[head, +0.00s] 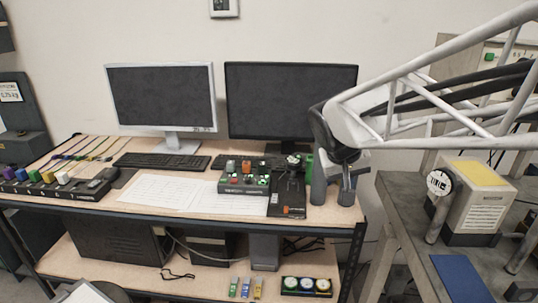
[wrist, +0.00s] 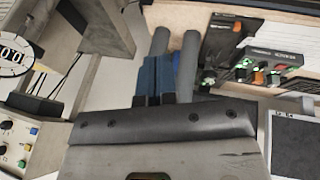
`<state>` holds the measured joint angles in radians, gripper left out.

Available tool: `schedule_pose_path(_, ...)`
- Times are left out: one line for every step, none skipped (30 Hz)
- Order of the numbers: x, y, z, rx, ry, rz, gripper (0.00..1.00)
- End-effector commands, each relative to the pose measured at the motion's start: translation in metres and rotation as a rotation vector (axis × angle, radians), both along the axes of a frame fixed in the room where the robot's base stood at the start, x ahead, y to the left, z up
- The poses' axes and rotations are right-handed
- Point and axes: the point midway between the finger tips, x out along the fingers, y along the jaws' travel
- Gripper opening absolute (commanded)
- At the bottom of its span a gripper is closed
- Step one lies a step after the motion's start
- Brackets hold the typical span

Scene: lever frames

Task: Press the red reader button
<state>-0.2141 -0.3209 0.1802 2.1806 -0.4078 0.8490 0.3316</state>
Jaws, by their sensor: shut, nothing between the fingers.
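A black panel (head: 289,197) lies near the desk's front edge, with a small orange-red part (head: 287,210) at its near end. The panel also shows in the wrist view (wrist: 222,38), with its orange-red part (wrist: 238,27). Left of it in the head view is a green-grey button box (head: 243,185), which also carries red-orange and green parts. Which red part is the reader button is too small to tell. My gripper (head: 347,196) is shut and empty, to the right of the panel near the desk's right end. Its fingers (wrist: 153,65) point away from the wrist camera, apart from the panel.
Two monitors (head: 290,100) and a keyboard (head: 162,161) stand behind. White papers (head: 157,192) lie left of the box. A grey bench (head: 425,235) with a beige device (head: 487,195) is at right. A lower shelf (head: 200,279) holds several small items.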

Motion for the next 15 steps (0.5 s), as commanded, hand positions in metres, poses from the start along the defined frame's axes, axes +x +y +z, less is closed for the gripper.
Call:
schedule_pose_path(0.013, 0.008, -0.001, -0.011, -0.005, 0.01, 0.0)
schedule_pose_path(0.019, 0.012, -0.001, -0.017, -0.011, 0.014, 0.0)
schedule_pose_path(0.028, 0.017, 0.0, -0.025, -0.017, 0.021, 0.0)
schedule_pose_path(0.035, 0.021, 0.0, -0.031, -0.022, 0.026, 0.0)
schedule_pose_path(0.041, 0.025, 0.0, -0.038, -0.027, 0.029, 0.0)
schedule_pose_path(0.05, 0.031, 0.0, -0.046, -0.034, 0.037, 0.0)
schedule_pose_path(0.057, 0.036, -0.001, -0.052, -0.039, 0.042, 0.0)
schedule_pose_path(0.063, 0.04, -0.002, -0.057, -0.044, 0.046, 0.0)
schedule_pose_path(0.072, 0.046, -0.002, -0.064, -0.051, 0.053, 0.0)
schedule_pose_path(0.079, 0.051, -0.003, -0.071, -0.056, 0.058, 0.0)
schedule_pose_path(0.085, 0.057, -0.003, -0.075, -0.062, 0.064, 0.0)
schedule_pose_path(0.094, 0.063, -0.004, -0.082, -0.071, 0.071, 0.0)
schedule_pose_path(0.1, 0.068, -0.005, -0.087, -0.075, 0.076, 0.0)
schedule_pose_path(0.106, 0.074, -0.005, -0.092, -0.082, 0.081, 0.0)
schedule_pose_path(0.115, 0.081, -0.006, -0.1, -0.089, 0.089, 0.0)
